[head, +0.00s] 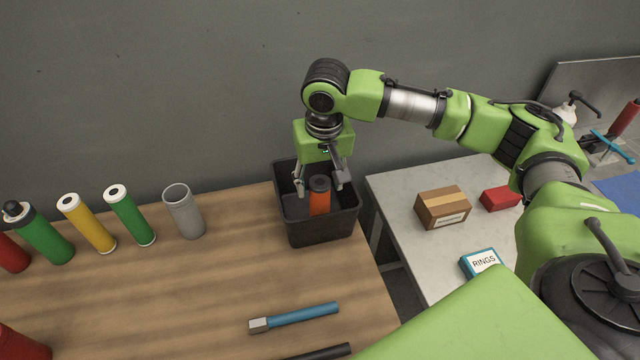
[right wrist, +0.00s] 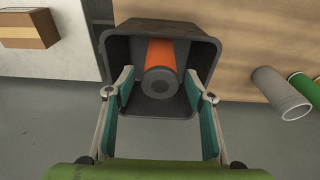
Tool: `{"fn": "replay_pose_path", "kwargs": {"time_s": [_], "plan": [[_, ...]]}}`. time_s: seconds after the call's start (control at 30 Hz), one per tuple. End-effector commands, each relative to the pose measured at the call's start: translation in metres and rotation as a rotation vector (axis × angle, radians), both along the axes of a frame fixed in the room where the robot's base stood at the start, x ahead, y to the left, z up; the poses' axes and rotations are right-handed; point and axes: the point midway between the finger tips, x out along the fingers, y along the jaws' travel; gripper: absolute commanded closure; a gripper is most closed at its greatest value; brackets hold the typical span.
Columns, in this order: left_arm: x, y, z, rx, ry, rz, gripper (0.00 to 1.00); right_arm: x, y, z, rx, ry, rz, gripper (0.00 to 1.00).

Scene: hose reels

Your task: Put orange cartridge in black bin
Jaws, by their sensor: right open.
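The orange cartridge (head: 320,200) with a dark end cap stands inside the black bin (head: 322,230), which sits at the right end of the wooden table. My right gripper (head: 322,185) is open above the bin, with its fingers on either side of the cartridge. In the right wrist view, the open fingers of the right gripper (right wrist: 160,90) are apart from the cartridge (right wrist: 161,62). The cartridge lies within the walls of the bin (right wrist: 120,50). My left gripper is not in view.
A grey open tube (head: 184,212), a green cartridge (head: 130,215) and a yellow cartridge (head: 87,222) stand left of the bin. A blue-handled tool (head: 300,314) lies in front. A cardboard box (head: 443,208) and a red box (head: 500,198) are on the light table at right.

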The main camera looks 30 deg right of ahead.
Motion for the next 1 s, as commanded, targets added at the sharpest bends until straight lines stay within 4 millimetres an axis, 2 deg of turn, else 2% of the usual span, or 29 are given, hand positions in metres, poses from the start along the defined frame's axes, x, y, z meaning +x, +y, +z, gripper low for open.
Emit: {"fn": "replay_pose_path", "kwargs": {"time_s": [0.3,0.5,0.7,1.0], "plan": [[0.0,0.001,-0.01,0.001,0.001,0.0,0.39,-0.008,0.003,0.065,0.002,-0.007,0.0,0.51],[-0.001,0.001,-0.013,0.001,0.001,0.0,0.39,-0.013,0.005,0.099,0.002,-0.005,0.001,0.51],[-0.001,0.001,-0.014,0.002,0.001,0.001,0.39,-0.016,0.005,0.113,0.001,-0.002,0.0,0.51],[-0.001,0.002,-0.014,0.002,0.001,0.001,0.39,-0.016,0.005,0.114,0.001,-0.001,0.0,0.51]]}}
